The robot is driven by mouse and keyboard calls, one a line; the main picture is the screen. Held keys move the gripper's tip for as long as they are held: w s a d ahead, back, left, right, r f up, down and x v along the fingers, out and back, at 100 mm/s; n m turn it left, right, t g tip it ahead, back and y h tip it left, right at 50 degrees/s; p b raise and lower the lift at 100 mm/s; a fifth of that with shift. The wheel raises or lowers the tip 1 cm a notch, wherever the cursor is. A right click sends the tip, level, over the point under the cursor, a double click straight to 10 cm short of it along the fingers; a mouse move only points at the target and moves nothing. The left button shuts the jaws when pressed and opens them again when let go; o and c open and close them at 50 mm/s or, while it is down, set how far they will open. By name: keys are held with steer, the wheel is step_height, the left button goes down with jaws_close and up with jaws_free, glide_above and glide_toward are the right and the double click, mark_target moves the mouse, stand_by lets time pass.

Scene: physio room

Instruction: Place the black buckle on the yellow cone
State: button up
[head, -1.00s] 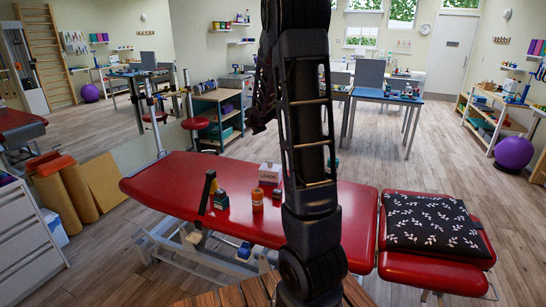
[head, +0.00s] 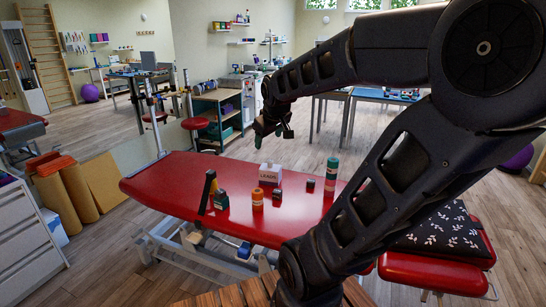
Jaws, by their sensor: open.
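My gripper (head: 275,128) is open in the air above the far side of the red treatment table (head: 165,185); I see nothing held in it. A tall black piece (head: 207,192) stands at the left of the group on the table. A small yellow patch (head: 213,187) shows beside it; I cannot tell whether this is the yellow cone. Small dark blocks stand at the left (head: 221,200), centre (head: 277,194) and right (head: 310,186) of the group. The black buckle is too small to pick out with certainty. My gripper is apart from all of these.
A white box with a red band (head: 270,173), an orange jar (head: 257,199) and a green-topped bottle (head: 331,177) also stand on the table. A patterned black cushion (head: 445,235) lies at the right. The table's left end is clear.

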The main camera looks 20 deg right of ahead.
steer(key=s+a+f+m+g, duration=0.1)
steer(key=s+a+m, duration=0.2)
steer(key=s, duration=0.8)
steer(key=shift+s+a+m+g+y, duration=0.2)
steer(key=shift+m+g+y, duration=0.1)
steer(key=shift+m+g, duration=0.15)
steer(key=shift+f, duration=0.1)
